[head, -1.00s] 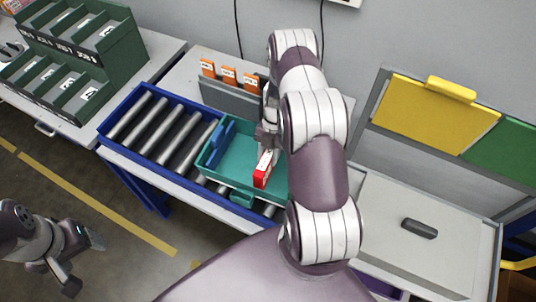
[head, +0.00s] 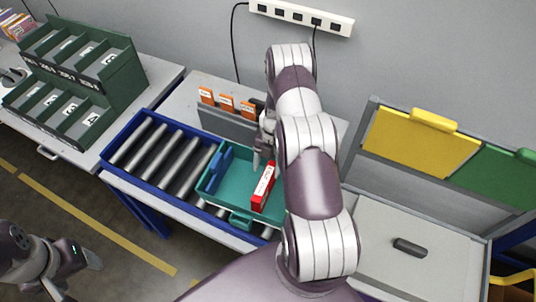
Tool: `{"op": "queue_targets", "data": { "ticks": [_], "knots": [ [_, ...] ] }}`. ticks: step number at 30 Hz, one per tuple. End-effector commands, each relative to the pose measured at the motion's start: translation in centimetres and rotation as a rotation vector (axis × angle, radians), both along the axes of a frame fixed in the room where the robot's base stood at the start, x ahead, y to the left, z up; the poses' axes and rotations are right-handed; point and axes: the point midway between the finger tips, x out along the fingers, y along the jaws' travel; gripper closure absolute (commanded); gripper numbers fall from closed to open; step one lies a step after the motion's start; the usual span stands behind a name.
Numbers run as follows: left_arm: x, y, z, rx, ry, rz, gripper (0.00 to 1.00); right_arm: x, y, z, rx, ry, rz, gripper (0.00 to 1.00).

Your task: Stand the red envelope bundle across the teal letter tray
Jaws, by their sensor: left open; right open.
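The teal letter tray (head: 238,218) sits on the roller conveyor in the middle of the head view. The red envelope bundle (head: 263,188), with a white band, stands inside the tray toward its right side, running from front to back. My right gripper (head: 257,163) is open just behind and above the bundle's far end and appears apart from it; my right arm hides part of the tray's right side. A blue piece (head: 216,168) stands in the tray's left part. My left gripper (head: 62,290) is low at the lower left, over the floor, away from the tray.
The blue-framed roller conveyor (head: 150,143) extends left of the tray. A grey rack with orange cards (head: 226,103) stands behind it. A green sorting shelf (head: 75,85) is at upper left. A dark handle (head: 410,247) lies on the light surface at right.

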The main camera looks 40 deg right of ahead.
Motion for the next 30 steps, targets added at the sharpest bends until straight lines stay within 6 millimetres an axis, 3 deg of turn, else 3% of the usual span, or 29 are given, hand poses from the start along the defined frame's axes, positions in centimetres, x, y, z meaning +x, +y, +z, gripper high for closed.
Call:
{"op": "queue_targets", "data": {
  "ticks": [1,6,13,16,19,21,24,27,30],
  "knots": [
    [0.0,0.0,2.3,0.0,-0.001,0.0,0.31,0.1,-0.1,1.5,0.001,0.001,-0.001,0.36],
    [0.0,0.0,4.8,0.0,-0.001,0.0,0.31,0.3,-0.4,2.1,0.001,0.001,-0.001,0.36],
    [0.0,0.0,6.0,0.0,0.0,0.0,0.31,0.5,-0.5,2.2,0.0,-0.006,-0.008,0.36],
    [0.0,0.0,6.0,0.0,0.0,0.0,0.31,2.7,0.5,3.7,-0.005,-0.063,-0.082,0.36],
    [0.0,0.0,5.9,0.0,0.0,0.0,0.31,7.0,2.6,7.7,-0.019,-0.186,-0.266,0.36],
    [0.0,0.0,5.9,0.0,0.0,0.0,0.31,10.0,4.0,11.4,-0.039,-0.279,-0.442,0.36],
    [0.0,0.0,5.9,0.0,0.0,0.0,0.31,12.6,5.3,16.8,-0.077,-0.378,-0.709,0.36],
    [0.0,0.0,5.9,0.0,0.0,0.0,0.31,12.7,6.2,21.5,-0.121,-0.426,-0.982,0.36],
    [0.0,0.0,5.9,0.0,0.0,0.0,0.31,10.5,7.0,25.5,-0.167,-0.417,-1.254,0.36]
  ]
}}
